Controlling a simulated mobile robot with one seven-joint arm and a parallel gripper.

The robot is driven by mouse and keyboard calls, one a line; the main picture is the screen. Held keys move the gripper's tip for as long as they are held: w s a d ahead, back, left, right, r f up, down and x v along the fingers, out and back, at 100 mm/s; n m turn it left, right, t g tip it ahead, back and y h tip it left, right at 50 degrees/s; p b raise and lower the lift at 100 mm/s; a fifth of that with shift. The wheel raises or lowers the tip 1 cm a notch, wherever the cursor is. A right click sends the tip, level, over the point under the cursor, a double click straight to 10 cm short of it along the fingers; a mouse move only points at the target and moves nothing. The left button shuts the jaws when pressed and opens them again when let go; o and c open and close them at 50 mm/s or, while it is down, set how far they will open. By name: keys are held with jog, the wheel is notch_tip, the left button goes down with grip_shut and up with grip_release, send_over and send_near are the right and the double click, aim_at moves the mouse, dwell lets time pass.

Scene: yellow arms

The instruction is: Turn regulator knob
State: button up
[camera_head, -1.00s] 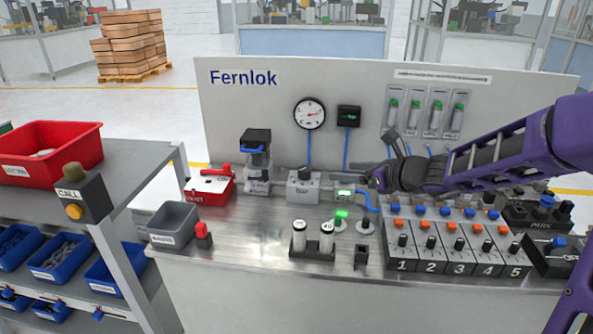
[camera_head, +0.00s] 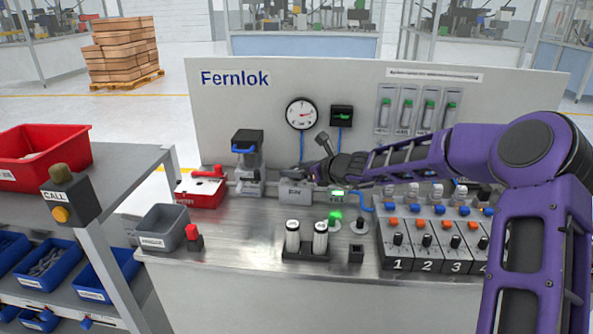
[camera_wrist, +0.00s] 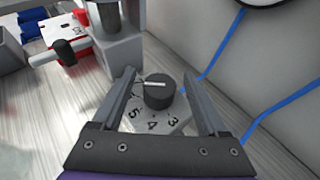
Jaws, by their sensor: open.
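The regulator knob (camera_wrist: 159,95) is a black cylinder with a white pointer line, on top of a grey block with a numbered dial; 3, 4 and 5 are readable. In the wrist view my open gripper (camera_wrist: 158,78) has one finger on each side of the knob, with gaps between fingers and knob. In the head view the grey regulator block (camera_head: 296,194) stands on the bench against the panel, and my gripper (camera_head: 308,167) is above it from the right. The knob is largely hidden there.
A red box (camera_head: 200,193) with a red handle and a filter unit (camera_head: 247,165) stand left of the regulator. A round gauge (camera_head: 301,114) hangs on the panel behind. Numbered switch modules (camera_head: 425,240) stand to the right. The front middle of the bench is partly clear.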

jog(key=shift+w+a+f, duration=0.1)
jog(key=shift+w+a, duration=0.05)
grip_shut()
dwell(0.4)
